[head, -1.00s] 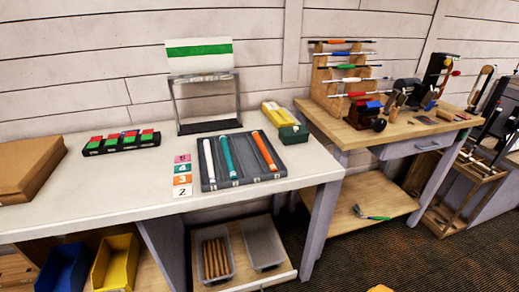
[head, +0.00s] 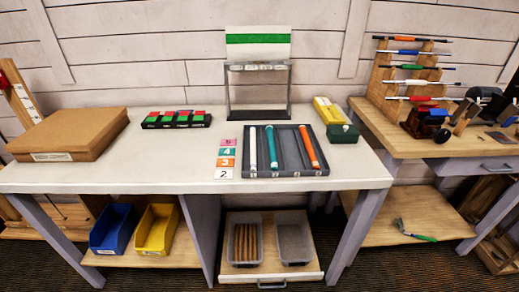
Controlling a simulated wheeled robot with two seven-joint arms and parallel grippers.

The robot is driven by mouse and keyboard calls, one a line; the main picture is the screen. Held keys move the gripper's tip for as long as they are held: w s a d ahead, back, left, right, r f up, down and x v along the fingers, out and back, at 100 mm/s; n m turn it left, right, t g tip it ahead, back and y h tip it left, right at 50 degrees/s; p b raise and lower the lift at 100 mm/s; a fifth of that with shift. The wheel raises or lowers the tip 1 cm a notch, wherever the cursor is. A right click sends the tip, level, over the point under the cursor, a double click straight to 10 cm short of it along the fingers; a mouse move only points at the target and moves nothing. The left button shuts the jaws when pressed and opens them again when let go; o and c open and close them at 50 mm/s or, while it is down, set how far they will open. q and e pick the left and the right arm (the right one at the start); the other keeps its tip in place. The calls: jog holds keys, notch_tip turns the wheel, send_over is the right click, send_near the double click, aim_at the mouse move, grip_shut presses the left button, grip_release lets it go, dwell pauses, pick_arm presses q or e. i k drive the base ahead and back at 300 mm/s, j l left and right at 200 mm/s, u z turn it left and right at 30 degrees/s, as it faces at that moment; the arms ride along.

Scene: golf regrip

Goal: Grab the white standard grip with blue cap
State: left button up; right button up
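A dark grey tray (head: 290,150) with long slots lies on the white table, right of its middle. A white grip (head: 253,150) lies in the leftmost slot; I cannot make out a blue cap on it at this size. A teal grip (head: 271,148) lies in the slot beside it. An orange grip (head: 308,147) lies further right in the same tray, with an empty slot between it and the teal one. Neither of my grippers shows in the head view.
Coloured number cards (head: 226,163) lie left of the tray. A green box (head: 343,133) and a yellow box (head: 327,109) stand to its right. A clear frame (head: 258,92) stands behind. A cardboard box (head: 70,132) sits at the left. The table front is clear.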

aim_at(252, 130)
jog(key=i+l+u, duration=0.1)
jog(key=l, duration=0.25)
jog(key=i+l+u, duration=0.1)
jog(key=l, duration=0.3)
jog(key=i+l+u, duration=0.15)
jog(key=l, duration=0.25)
jog(key=i+l+u, duration=0.1)
jog(key=l, duration=0.3)
jog(key=i, duration=0.05)
